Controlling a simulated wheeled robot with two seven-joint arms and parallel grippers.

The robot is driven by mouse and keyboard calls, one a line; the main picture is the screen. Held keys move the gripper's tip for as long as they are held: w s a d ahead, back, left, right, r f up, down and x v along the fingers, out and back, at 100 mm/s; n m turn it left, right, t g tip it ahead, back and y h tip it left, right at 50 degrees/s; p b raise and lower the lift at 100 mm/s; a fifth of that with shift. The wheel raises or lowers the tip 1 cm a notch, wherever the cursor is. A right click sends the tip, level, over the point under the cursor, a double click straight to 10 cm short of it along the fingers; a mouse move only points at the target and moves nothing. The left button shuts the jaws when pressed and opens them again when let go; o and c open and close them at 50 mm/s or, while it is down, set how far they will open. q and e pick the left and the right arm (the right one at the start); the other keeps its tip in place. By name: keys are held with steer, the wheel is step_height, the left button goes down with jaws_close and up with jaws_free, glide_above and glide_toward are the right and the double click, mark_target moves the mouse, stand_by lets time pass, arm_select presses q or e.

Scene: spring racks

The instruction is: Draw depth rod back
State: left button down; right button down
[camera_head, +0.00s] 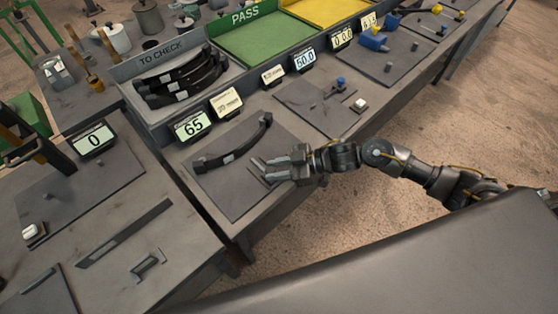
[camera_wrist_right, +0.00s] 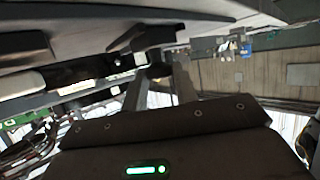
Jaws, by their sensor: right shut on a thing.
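My right gripper (camera_head: 266,170) is at the front right edge of the dark plate of the station whose display (camera_head: 190,126) reads 65. Its fingers are closed together on a small part, which I take to be the depth rod; the fingers mostly hide it. In the right wrist view the two fingers (camera_wrist_right: 158,88) reach up to a dark block. A curved dark leaf spring (camera_head: 240,146) lies on the plate (camera_head: 218,184), left of and behind the gripper. My left gripper is not in view.
A TO CHECK tray (camera_head: 130,72) holds several dark springs behind the station. A green PASS tray (camera_head: 262,40) stands beside it. Another plate with a blue-knobbed part (camera_head: 341,82) lies to the right. A station with display 0 (camera_head: 93,138) is at the left.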

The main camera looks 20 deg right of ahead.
steer(key=shift+s+f, duration=0.1)
steer(key=c, duration=1.5)
jaws_free()
steer(key=shift+s, duration=0.1)
steer(key=o, duration=0.4)
steer(key=shift+d, duration=0.3)
steer(key=b+v, duration=0.2)
steer(key=v, duration=0.8)
steer(key=shift+r+b, duration=0.25)
steer(key=shift+b, duration=0.15)
steer(key=shift+s+d, duration=0.1)
steer(key=shift+s, duration=0.05)
